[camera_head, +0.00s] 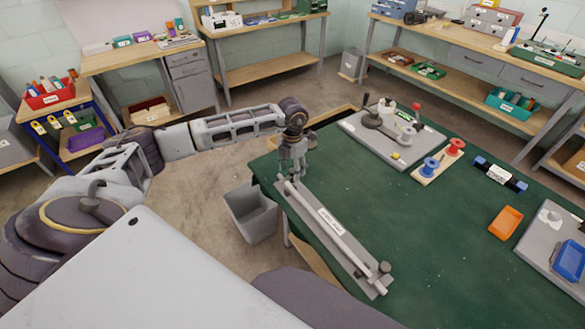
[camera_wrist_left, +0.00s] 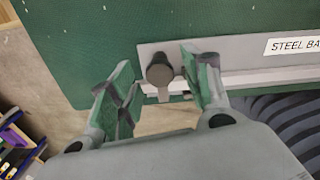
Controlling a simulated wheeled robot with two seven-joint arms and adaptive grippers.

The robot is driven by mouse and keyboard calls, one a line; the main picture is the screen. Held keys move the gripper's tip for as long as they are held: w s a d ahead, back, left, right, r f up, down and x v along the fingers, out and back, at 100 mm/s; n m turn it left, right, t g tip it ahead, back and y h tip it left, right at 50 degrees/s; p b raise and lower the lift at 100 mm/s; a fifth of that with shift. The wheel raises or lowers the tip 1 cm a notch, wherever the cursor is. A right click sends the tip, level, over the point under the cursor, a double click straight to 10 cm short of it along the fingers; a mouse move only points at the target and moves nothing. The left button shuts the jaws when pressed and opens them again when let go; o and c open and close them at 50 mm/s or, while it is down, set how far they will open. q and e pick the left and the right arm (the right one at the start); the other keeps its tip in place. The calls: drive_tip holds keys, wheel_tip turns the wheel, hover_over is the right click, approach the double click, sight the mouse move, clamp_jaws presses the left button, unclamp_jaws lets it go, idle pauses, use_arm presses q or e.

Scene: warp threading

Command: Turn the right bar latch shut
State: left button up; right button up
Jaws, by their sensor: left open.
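A grey bar fixture (camera_head: 335,240) with a "STEEL BAR" label lies along the edge of the green table, a pale bar along its length. A dark round latch knob (camera_head: 385,267) sits at its near end. My left gripper (camera_head: 292,174) points down at the far end. In the left wrist view, another dark latch knob (camera_wrist_left: 159,70), with a small grey tab below it, shows between the open fingers of this gripper (camera_wrist_left: 160,72). I cannot tell whether either finger touches it. My right gripper is not in view.
A grey bin (camera_head: 252,212) stands on the floor beside the table. A grey winding board (camera_head: 390,135), a spool stand (camera_head: 438,163), an orange tray (camera_head: 506,222) and a grey device board (camera_head: 555,245) are on the table. The middle of the tabletop is clear.

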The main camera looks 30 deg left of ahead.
sight(293, 170)
use_arm(q)
wheel_tip(293, 170, up, 12)
idle(1.0)
drive_tip(key=shift+f, duration=0.1)
idle(0.4)
